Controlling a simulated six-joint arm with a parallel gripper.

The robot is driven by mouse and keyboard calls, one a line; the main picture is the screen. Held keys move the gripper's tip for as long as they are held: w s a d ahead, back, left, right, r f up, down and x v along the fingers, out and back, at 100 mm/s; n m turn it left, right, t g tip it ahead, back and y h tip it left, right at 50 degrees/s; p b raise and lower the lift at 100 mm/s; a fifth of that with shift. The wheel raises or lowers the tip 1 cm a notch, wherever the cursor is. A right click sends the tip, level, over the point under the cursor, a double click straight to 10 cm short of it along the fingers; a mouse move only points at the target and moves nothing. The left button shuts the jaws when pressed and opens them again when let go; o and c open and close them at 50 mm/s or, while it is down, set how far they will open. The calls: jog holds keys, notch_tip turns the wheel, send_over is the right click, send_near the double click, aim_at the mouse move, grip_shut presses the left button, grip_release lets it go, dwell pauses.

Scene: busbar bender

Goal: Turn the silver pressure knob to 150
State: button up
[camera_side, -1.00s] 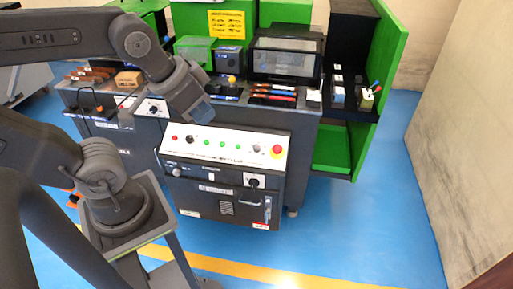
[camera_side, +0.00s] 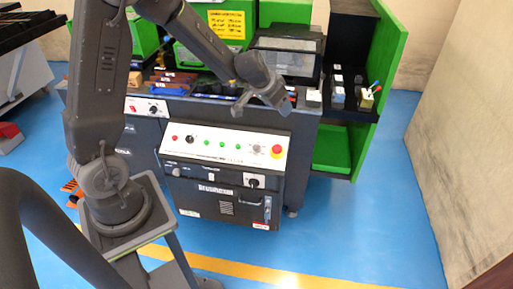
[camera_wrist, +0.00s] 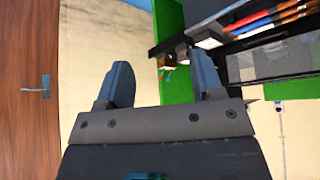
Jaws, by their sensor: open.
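A small grey-silver knob (camera_side: 257,149) sits on the white sloped top panel of the control cabinet (camera_side: 226,180) in the side view, left of a red emergency stop on a yellow base (camera_side: 277,151). Its scale and setting are too small to read. Another small silver knob (camera_side: 176,171) is on the dark front face at left. My gripper (camera_side: 262,108) is above and behind the panel, apart from both knobs. In the wrist view, my gripper (camera_wrist: 157,60) has its fingers spread with nothing between them. Neither knob shows there.
A bench (camera_side: 305,118) with tools stands behind the cabinet, by a green machine (camera_side: 360,40). Blue floor (camera_side: 340,230) is clear at right. The wrist view shows a brown door (camera_wrist: 30,120) and wall.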

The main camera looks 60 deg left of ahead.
jog(key=w+a+f+y, duration=0.1)
jog(key=w+a+f, duration=0.1)
jog(key=a+f, duration=0.55)
jog(key=n+g+y, duration=0.1)
jog(key=g+y, duration=0.1)
jog(key=g, duration=0.1)
send_near(257, 147)
jog(key=x, duration=0.9)
jog(key=shift+a+f, duration=0.15)
jog(key=shift+f, duration=0.2)
jog(key=c, duration=0.9)
